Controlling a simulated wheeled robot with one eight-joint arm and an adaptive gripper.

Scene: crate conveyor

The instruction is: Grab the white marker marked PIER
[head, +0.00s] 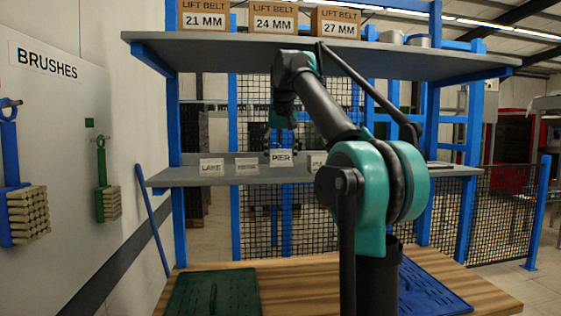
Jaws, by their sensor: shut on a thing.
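The white marker marked PIER (281,159) is at the middle shelf (225,180), a little higher in the picture than the markers beside it. My gripper (282,143) points down from above and is shut on the top of this marker. The fingertips are small and dark here. I cannot tell for sure whether the marker's lower edge is clear of the shelf.
A LAKE marker (212,167) and a marker with unclear lettering (246,165) stand left of PIER. Another marker (318,160) is partly hidden by my arm. An upper shelf (215,46) with LIFT BELT boxes (273,20) hangs above. Blue posts (174,220) flank the shelves.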

